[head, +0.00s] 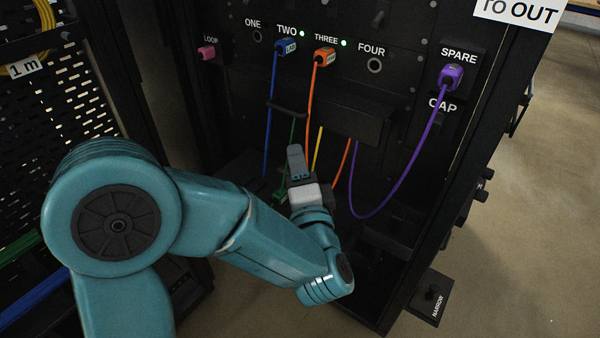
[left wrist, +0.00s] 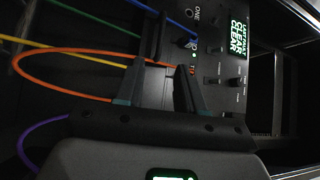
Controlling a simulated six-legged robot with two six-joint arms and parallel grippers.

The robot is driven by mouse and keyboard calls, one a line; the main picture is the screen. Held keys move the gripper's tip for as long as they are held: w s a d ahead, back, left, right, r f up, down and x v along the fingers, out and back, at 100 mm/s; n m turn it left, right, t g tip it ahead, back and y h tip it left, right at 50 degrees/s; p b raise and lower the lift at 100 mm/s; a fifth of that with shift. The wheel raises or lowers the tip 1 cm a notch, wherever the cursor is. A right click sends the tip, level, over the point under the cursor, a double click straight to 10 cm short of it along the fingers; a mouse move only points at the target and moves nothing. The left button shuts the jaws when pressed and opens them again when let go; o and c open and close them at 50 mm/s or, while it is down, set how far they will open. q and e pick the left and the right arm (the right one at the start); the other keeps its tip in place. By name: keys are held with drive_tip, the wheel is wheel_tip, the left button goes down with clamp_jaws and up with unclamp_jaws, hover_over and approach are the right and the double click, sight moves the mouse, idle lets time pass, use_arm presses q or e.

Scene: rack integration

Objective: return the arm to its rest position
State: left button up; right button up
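My left arm comes in from the left in the head view, bent at a teal elbow joint. Its gripper (head: 297,160) hangs in front of the rack's lower face, below the port labelled THREE. In the left wrist view the two fingers of my left gripper (left wrist: 160,75) stand apart, with nothing seen between them. The orange cable (left wrist: 62,52) passes behind the fingers there; contact cannot be told. My right gripper is in neither view.
The rack (head: 420,95) holds a blue plug (head: 285,46) in TWO, an orange plug (head: 324,57) in THREE and a purple plug (head: 451,76) at SPARE. Cables hang around my gripper. A perforated panel (head: 60,95) stands at left; open floor (head: 540,200) lies at right.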

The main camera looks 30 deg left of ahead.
use_arm(q)
drive_tip(key=shift+v, duration=1.2)
